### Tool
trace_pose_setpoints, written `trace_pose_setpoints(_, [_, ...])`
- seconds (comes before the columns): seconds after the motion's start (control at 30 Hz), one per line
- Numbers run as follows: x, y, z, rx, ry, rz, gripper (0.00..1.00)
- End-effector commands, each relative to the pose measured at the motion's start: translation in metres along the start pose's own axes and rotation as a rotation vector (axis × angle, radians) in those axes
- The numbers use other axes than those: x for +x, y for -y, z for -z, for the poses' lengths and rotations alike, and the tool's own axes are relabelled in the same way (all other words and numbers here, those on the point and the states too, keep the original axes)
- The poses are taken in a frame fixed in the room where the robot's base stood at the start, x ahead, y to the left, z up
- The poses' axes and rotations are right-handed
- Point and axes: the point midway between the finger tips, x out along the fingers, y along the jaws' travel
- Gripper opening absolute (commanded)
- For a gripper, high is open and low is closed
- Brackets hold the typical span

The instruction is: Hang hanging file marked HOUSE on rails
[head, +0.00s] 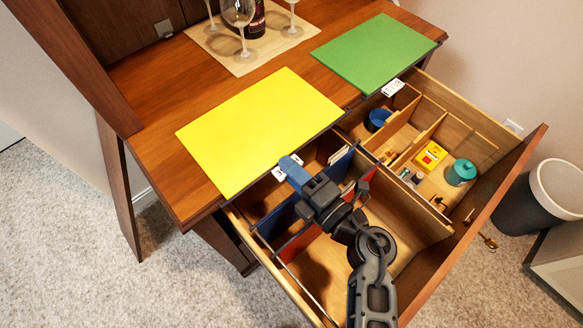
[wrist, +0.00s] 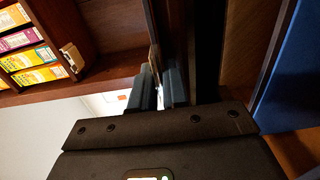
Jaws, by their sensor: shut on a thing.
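A yellow hanging file (head: 250,125) lies flat over the wooden top, its dark front edge and white tab facing the open drawer. A green file (head: 372,52) lies to its right, also with a white tab. The tab lettering is too small to read, so I cannot tell which is HOUSE. My gripper (head: 291,168) is at the yellow file's front edge, beside its tab, shut on that edge. In the wrist view my gripper's blue fingers (wrist: 158,92) close on a thin dark edge. Blue (head: 276,221) and red (head: 300,243) files hang in the drawer, partly behind my arm.
The open drawer has a thin metal rail (head: 290,280) on its left side. Its right compartments hold a blue cup (head: 378,119), a yellow box (head: 431,155) and a teal jar (head: 461,172). Wine glasses (head: 239,14) stand on a mat behind the files. A bin (head: 535,195) stands at right.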

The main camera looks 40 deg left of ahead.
Motion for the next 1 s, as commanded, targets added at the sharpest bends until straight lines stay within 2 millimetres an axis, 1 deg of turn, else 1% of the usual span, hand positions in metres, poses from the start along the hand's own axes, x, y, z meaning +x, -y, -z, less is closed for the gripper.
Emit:
trace_pose_setpoints(0.4, [0.000,-0.001,0.000,0.000,0.000,0.000,0.00])
trace_pose_setpoints(1.0, [0.000,-0.021,0.000,0.000,0.000,0.000,0.00])
